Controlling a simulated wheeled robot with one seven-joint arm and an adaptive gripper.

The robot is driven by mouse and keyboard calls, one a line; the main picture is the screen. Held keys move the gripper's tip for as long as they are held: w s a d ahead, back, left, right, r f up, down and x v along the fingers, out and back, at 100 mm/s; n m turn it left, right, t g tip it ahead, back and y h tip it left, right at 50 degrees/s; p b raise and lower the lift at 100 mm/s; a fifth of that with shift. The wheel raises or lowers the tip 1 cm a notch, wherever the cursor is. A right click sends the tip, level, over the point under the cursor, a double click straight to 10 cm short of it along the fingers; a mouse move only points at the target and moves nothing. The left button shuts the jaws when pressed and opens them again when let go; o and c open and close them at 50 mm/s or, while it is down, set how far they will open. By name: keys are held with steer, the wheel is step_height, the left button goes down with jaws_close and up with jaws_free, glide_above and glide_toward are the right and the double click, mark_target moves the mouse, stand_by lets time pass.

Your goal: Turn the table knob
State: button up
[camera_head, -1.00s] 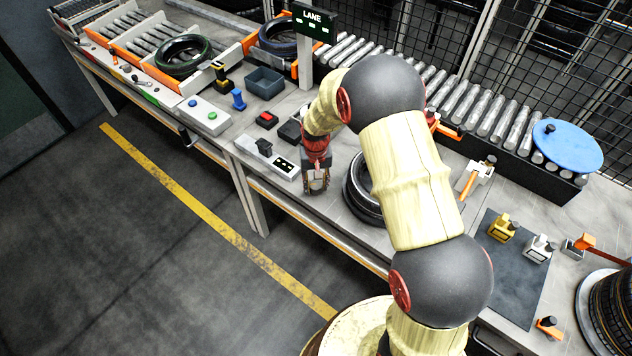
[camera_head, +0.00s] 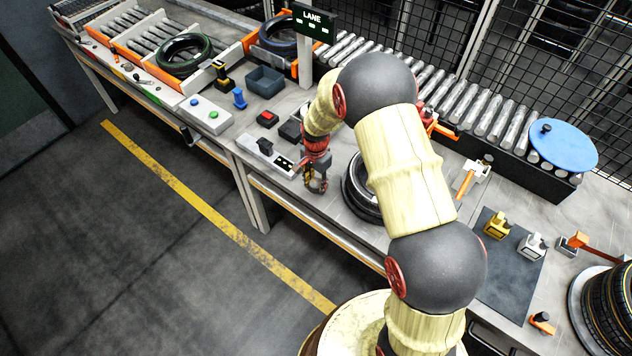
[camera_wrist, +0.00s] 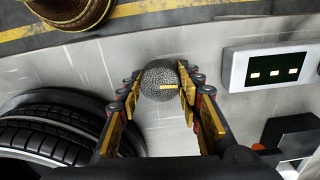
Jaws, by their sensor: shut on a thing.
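A tyre (camera_head: 358,192) lies close beside my gripper. On the other side is a grey panel with a black switch and small lights (camera_head: 272,157). A red button box (camera_head: 267,119) stands farther back. Rollers (camera_head: 480,110) run along the back.

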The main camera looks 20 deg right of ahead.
mark_target(316, 182)
steer(key=shift+m, duration=0.5)
steer(key=o, duration=1.2)
steer(key=shift+c, duration=0.2)
step_height(316, 182, up, 12)
stand_by(0.3)
